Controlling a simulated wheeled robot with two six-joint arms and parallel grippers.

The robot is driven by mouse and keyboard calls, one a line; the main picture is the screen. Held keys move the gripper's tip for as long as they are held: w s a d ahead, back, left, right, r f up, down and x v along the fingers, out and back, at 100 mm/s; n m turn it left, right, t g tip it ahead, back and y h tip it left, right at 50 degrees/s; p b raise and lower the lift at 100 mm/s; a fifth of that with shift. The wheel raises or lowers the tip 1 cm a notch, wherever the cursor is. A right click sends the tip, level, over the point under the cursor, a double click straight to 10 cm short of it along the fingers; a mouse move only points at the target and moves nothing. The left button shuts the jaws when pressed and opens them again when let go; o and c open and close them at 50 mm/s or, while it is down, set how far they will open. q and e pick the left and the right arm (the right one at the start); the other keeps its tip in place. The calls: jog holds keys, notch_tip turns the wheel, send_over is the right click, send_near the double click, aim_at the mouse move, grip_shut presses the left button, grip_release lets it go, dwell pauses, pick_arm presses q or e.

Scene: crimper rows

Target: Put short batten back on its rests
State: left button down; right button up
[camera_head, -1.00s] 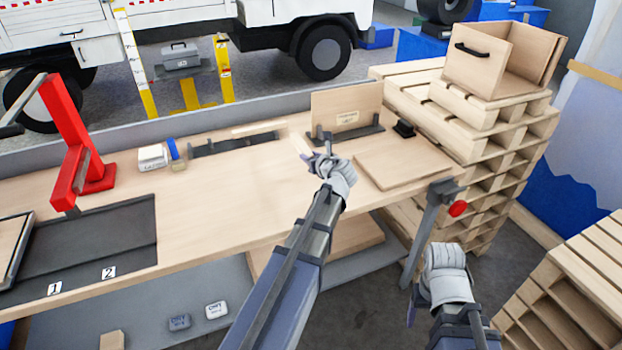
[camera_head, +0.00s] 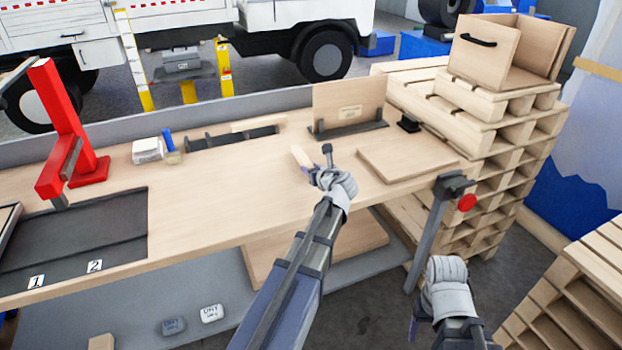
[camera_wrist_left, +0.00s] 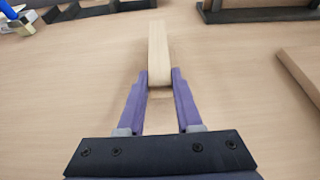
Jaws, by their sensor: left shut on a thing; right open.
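The short batten (camera_head: 299,156), a pale wooden strip, is in my left gripper (camera_head: 309,172), above the middle of the bench. In the left wrist view the batten (camera_wrist_left: 158,45) points straight away from me, with its near end between the purple fingers of the gripper (camera_wrist_left: 160,80), which are shut on it. A dark slotted rack (camera_head: 232,139) stands farther back and to the left, apart from the batten; part of it shows at the top of the wrist view (camera_wrist_left: 100,10). My right gripper (camera_head: 412,326) is low, in front of the bench; its fingers are mostly hidden.
A pale strip (camera_head: 258,124) lies behind the rack. An upright board (camera_head: 348,100) stands in a dark holder (camera_head: 350,130). A flat board (camera_head: 408,160) lies to the right. A red stand (camera_head: 70,130) and small containers (camera_head: 147,150) are left. The bench middle is clear.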

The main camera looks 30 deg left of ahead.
pick_arm(q)
jog(key=shift+f+b, duration=0.35)
jog(key=shift+f, duration=0.55)
pick_arm(e)
jog(key=shift+f, duration=0.85)
pick_arm(q)
jog(key=shift+f, duration=0.15)
jog(key=c, duration=0.6)
grip_release()
pick_arm(e)
jog(key=shift+f, duration=0.15)
